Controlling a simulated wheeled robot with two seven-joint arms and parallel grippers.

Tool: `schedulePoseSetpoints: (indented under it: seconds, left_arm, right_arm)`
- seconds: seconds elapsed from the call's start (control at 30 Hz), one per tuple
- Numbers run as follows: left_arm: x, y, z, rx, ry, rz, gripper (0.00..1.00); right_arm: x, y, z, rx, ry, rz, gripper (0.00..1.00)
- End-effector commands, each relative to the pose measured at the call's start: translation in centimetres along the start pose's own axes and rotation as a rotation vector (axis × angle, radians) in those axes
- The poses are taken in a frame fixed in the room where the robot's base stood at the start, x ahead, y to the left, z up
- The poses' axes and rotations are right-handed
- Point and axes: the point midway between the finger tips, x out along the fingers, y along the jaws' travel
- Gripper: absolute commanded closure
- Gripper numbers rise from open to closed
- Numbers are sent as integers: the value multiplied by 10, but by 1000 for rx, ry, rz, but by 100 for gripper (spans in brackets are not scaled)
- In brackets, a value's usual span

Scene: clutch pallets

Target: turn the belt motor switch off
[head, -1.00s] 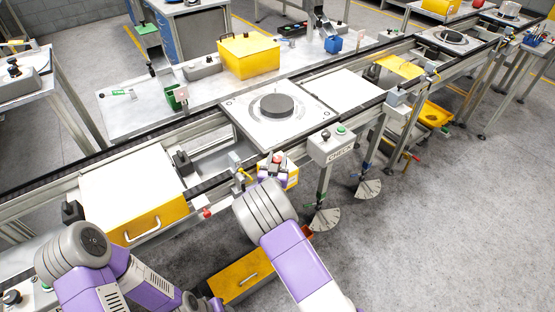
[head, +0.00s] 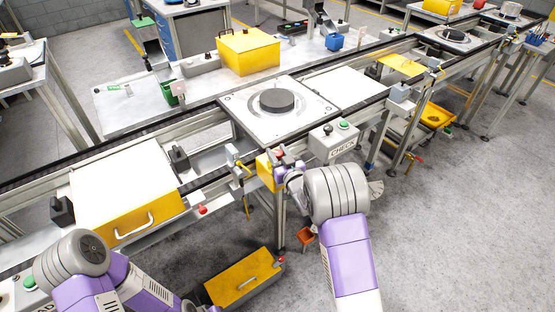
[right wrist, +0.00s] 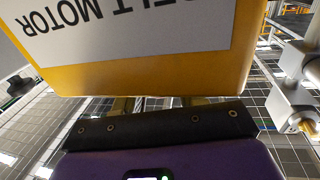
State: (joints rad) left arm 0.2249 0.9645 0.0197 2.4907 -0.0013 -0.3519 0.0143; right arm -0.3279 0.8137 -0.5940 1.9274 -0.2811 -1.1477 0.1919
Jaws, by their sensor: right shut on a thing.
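The yellow belt motor switch box (head: 264,171) is on the near rail of the conveyor in the head view, partly covered by my right gripper. In the right wrist view the box (right wrist: 150,80) fills the top, its "BELT MOTOR" label upside down. A red part (head: 280,153) shows at the gripper's tip. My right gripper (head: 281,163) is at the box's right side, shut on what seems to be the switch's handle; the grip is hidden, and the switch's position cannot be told. My left arm shows at lower left, its gripper out of view.
A grey CHECK box (head: 334,143) with a green button stands just right of my right gripper. A round dark disc (head: 277,102) sits on a pallet on the conveyor. Floor at right is open.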

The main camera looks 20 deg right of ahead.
Motion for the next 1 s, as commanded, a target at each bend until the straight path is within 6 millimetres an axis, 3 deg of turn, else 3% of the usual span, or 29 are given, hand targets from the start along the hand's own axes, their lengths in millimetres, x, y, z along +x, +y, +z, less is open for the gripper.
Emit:
schedulePoseSetpoints:
  seconds: [0.1,0.3,1.0]
  left_arm:
    - [12,-5,-1,0,0,0,57]
    - [19,-7,-1,0,0,0,57]
    - [3,-1,0,0,0,0,57]
  right_arm:
    - [0,5,2,0,5,-102,91]
    - [0,6,0,-1,3,-291,91]
    - [1,2,-1,-2,0,-872,91]
